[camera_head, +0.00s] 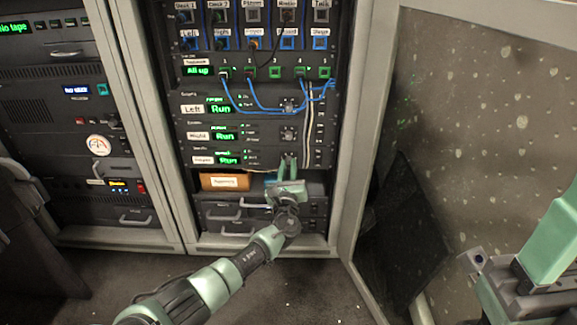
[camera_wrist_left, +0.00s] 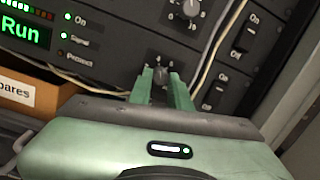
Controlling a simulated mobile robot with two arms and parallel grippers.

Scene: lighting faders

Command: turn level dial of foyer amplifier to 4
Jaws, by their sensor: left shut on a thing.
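The foyer amplifier (camera_head: 228,160) is the lowest of three similar amplifiers in the middle rack. Its small green display reads "Run", which also shows in the left wrist view (camera_wrist_left: 20,30). Its dark level dial (camera_wrist_left: 160,74) sits between the fingertips of my left gripper (camera_wrist_left: 161,88). The fingers are shut on the dial from both sides and hide much of it and its scale, so I cannot read its setting. In the head view, my left gripper (camera_head: 288,168) reaches up to the panel's right half.
The dial above (camera_wrist_left: 190,10) belongs to the neighbouring amplifier. An orange spares box (camera_head: 224,182) lies below left. An open rack door (camera_head: 480,130) stands at right.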

